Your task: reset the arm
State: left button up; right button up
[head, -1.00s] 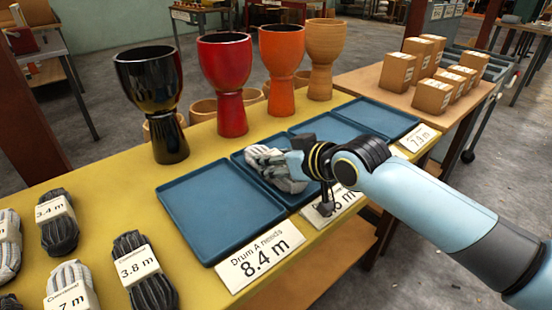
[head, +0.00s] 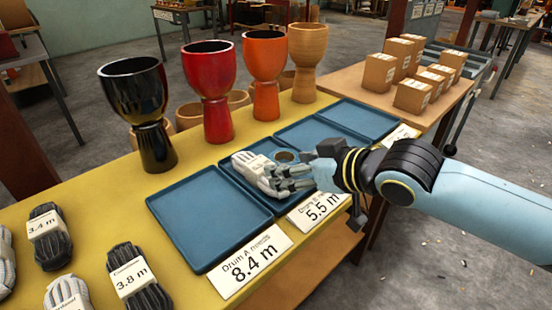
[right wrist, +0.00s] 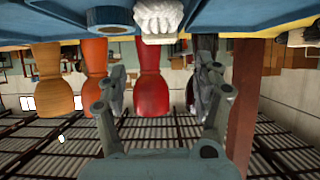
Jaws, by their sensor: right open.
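My right gripper (head: 288,180) is open, low over the second blue tray (head: 228,168) from the left. A pale grey rope bundle (head: 250,166) with a white label lies in that tray, right at the fingertips; whether they touch it I cannot tell. In the right wrist view the open fingers (right wrist: 165,92) show with a clear gap between them, and the pale bundle (right wrist: 158,16) is at the top edge, beyond the gap. The picture there is upside down. My left gripper is not in view.
Black (head: 140,92), red (head: 212,75), orange (head: 265,60) and tan (head: 308,50) goblet drums stand behind the trays. Cards read 8.4 m (head: 250,265) and 5.5 m (head: 322,206). Labelled rope bundles (head: 138,277) lie at left. Small boxes (head: 412,95) stand at right. The leftmost tray (head: 210,218) is empty.

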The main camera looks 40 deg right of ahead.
jog(key=shift+v, duration=0.95)
jog(key=s+g, duration=0.1)
jog(key=s+a+f+g+h, duration=0.1)
jog(key=s, duration=0.1)
jog(key=s+f+g, duration=0.1)
jog(key=s, duration=0.1)
jog(key=shift+s+a+f, duration=0.1)
jog(key=shift+a, duration=0.25)
jog(key=s+a+g, duration=0.3)
jog(key=s+g, duration=0.3)
jog(key=s, duration=0.5)
jog(key=s+d+f+g, duration=0.1)
jog(key=s+d+f, duration=0.1)
jog(key=f, duration=1.2)
jog(key=s+d+f, duration=0.1)
jog(key=s+f, duration=0.1)
jog(key=f, duration=1.3)
jog(key=s+d+f+g, duration=0.1)
jog(key=s+f, duration=1.2)
jog(key=s, duration=0.3)
jog(key=shift+s+h, duration=0.25)
jog(key=shift+h, duration=0.15)
